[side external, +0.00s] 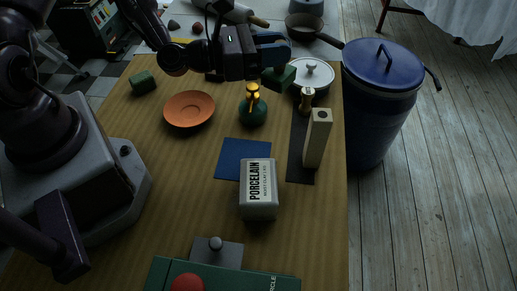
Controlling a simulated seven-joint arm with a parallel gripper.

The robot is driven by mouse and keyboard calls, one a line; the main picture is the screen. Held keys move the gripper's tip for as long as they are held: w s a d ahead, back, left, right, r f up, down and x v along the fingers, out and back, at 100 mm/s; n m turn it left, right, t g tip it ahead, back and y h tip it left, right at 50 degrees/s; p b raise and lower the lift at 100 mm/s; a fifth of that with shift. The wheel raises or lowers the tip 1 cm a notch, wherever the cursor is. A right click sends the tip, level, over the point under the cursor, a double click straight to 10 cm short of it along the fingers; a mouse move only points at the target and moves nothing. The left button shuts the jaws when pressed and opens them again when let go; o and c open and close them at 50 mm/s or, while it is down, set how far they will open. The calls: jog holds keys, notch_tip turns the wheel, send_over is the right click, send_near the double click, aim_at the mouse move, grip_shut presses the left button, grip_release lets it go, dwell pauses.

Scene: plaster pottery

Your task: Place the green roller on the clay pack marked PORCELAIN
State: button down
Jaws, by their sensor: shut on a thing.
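My gripper (278,60) is at the top centre of the side external view, shut on a dark green block-like thing that I take to be the green roller (281,78). It hangs below the fingers, above the far part of the table. The pale clay pack marked PORCELAIN (259,200) stands nearer the camera at the table's middle, its top clear. A similar green piece (143,82) lies at the far left of the table.
A blue mat (232,155) lies behind the pack, an orange dish (189,108) to the left. A green CIRCLE box (225,279) is in front; a blue bin (380,100) stands right.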

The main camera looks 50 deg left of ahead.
jog(key=s+d+m+g+h, duration=0.8)
jog(key=s+d+g+h, duration=0.1)
jog(key=s+d, duration=0.15)
send_over(254, 178)
notch_tip(254, 178, down, 5)
jog(key=shift+f, duration=1.8)
jog(key=shift+f, duration=0.1)
jog(key=shift+f+g, duration=0.3)
jog(key=shift+f, duration=0.35)
jog(key=c, duration=0.9)
grip_release()
jog(key=shift+r, duration=0.1)
jog(key=shift+m, duration=0.3)
